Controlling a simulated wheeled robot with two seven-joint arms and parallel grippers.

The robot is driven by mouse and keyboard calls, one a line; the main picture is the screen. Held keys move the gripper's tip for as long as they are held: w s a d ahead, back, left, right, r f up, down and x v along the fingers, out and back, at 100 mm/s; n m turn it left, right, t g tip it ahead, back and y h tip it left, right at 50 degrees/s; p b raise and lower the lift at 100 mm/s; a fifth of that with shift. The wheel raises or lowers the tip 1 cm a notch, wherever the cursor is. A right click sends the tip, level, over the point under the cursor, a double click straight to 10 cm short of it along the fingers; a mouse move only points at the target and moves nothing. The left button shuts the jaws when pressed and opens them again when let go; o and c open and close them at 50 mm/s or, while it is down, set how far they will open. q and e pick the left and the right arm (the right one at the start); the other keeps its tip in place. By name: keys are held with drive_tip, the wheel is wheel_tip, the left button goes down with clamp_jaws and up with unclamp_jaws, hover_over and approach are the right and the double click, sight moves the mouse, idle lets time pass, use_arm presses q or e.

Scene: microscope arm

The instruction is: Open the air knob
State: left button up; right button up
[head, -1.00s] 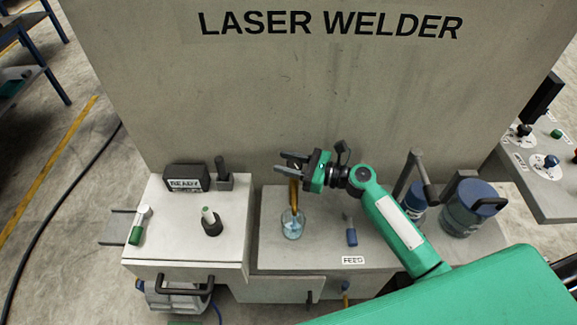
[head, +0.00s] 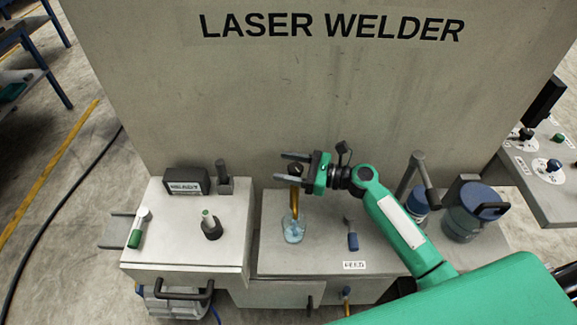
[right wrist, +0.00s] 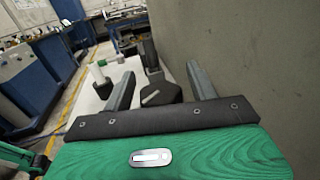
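A dark knob (right wrist: 160,94) with a pale line across its top stands between the fingers of my right gripper (right wrist: 160,88) in the right wrist view, with gaps on both sides. In the head view this dark top (head: 295,170) sits on a gold stem (head: 296,201) with a clear bluish base. No air label is readable on it. My right gripper (head: 289,167) is open in the head view, its fingers at the knob's height, pointing left.
A grey bench block (head: 195,245) at left carries a black box (head: 187,181), a short black post and a green-and-white stick. The welder wall (head: 320,100) rises behind. Blue-capped jars (head: 470,215) stand right, before a side panel with knobs (head: 553,166).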

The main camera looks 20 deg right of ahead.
sight(289, 166)
drive_tip(key=shift+r+p, duration=0.75)
wheel_tip(289, 166, up, 18)
drive_tip(key=p, duration=1.7)
drive_tip(key=shift+r, duration=0.25)
drive_tip(key=shift+d, duration=0.1)
